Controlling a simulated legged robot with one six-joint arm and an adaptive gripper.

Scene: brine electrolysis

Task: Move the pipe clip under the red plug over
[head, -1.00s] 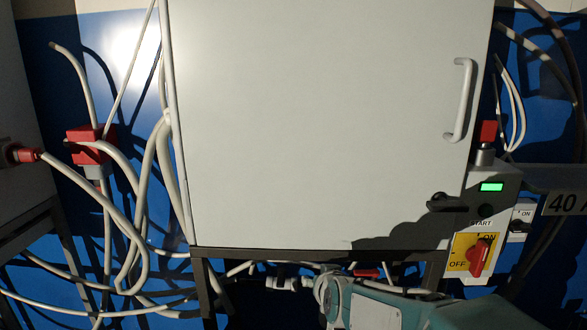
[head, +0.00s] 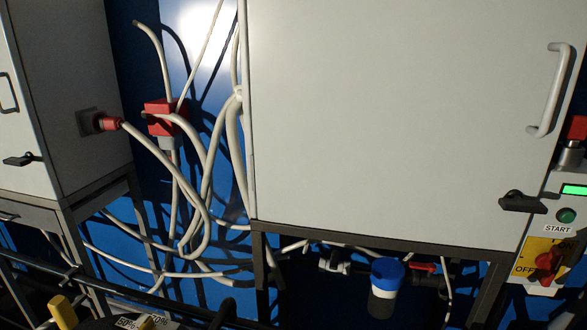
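A red plug (head: 108,123) sits in a grey socket on the side of the left cabinet, with a pale cable looping down from it. A larger red box-shaped connector (head: 162,116) is on the blue wall to its right, with a grey-white collar (head: 169,142) below it and pale pipes running down. I cannot make out a separate pipe clip for certain under either red part. My gripper is not in view.
A grey cabinet (head: 400,120) with a handle fills the right. Below it are a blue-capped cylinder (head: 387,283) and a red-handled valve (head: 423,266). A red switch on a yellow plate (head: 545,262) is at right. A dark rail (head: 110,285) crosses the lower left.

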